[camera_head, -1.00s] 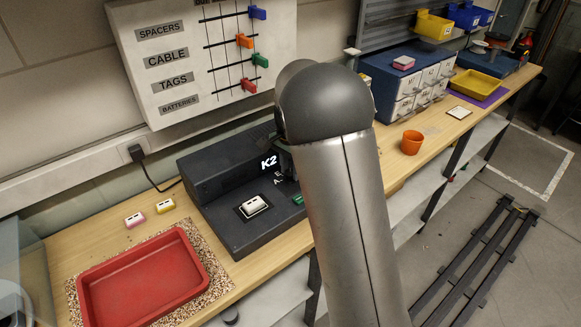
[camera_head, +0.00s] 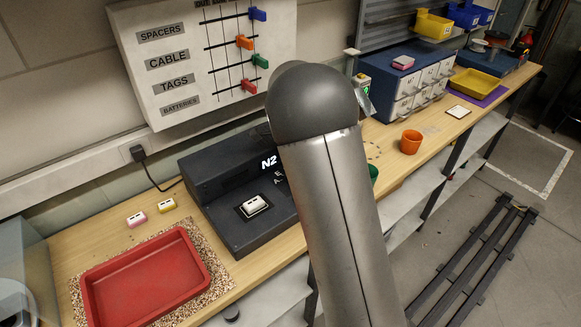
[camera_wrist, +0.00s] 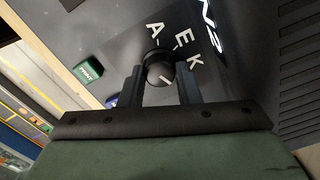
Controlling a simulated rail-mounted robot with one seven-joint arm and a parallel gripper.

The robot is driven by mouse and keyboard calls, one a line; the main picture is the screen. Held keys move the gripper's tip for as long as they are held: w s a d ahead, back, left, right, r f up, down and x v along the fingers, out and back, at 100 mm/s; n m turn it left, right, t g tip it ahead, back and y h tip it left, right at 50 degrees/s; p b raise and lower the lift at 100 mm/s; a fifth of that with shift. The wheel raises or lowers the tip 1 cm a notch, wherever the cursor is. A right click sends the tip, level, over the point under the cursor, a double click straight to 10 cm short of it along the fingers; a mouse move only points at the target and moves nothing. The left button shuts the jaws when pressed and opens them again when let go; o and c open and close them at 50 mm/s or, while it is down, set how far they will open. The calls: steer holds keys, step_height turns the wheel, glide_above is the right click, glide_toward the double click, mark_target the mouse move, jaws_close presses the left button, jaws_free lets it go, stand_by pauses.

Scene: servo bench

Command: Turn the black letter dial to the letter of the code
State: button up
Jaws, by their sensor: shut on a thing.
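The black letter dial (camera_wrist: 157,64) shows in the wrist view on the dark device, with white letters A, E and K around its far side. My gripper (camera_wrist: 162,76) is shut on the dial, one finger on each side. A white line on the dial's face slants toward my gripper's palm side; any letter there is hidden. The device's lit display (camera_head: 268,162) reads N2 in the head view, and part of it shows in the wrist view (camera_wrist: 210,30). In the head view my arm hides the dial and gripper.
A green PRINT button (camera_wrist: 88,69) sits beside the dial. A white block (camera_head: 254,205) rests on the device's front pad. A red tray (camera_head: 145,283) stands at left on a speckled mat; an orange cup (camera_head: 410,142) stands to the right.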

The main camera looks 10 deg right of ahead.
steer(key=shift+r, duration=0.1)
steer(key=o, duration=1)
step_height(320, 180, up, 17)
steer(key=shift+r+b, duration=0.2)
steer(key=shift+b, duration=0.5)
steer(key=s+f+n, duration=0.4)
steer(key=s+n, duration=0.2)
steer(key=s, duration=0.4)
steer(key=s+f+n, duration=0.4)
steer(key=s+n, duration=0.1)
steer(key=s, duration=0.6)
steer(key=s+f+n, duration=0.4)
steer(key=s+n, duration=0.2)
steer(key=s, duration=0.5)
steer(key=shift+s+f+n+t, duration=0.15)
steer(key=shift+n+t, duration=0.15)
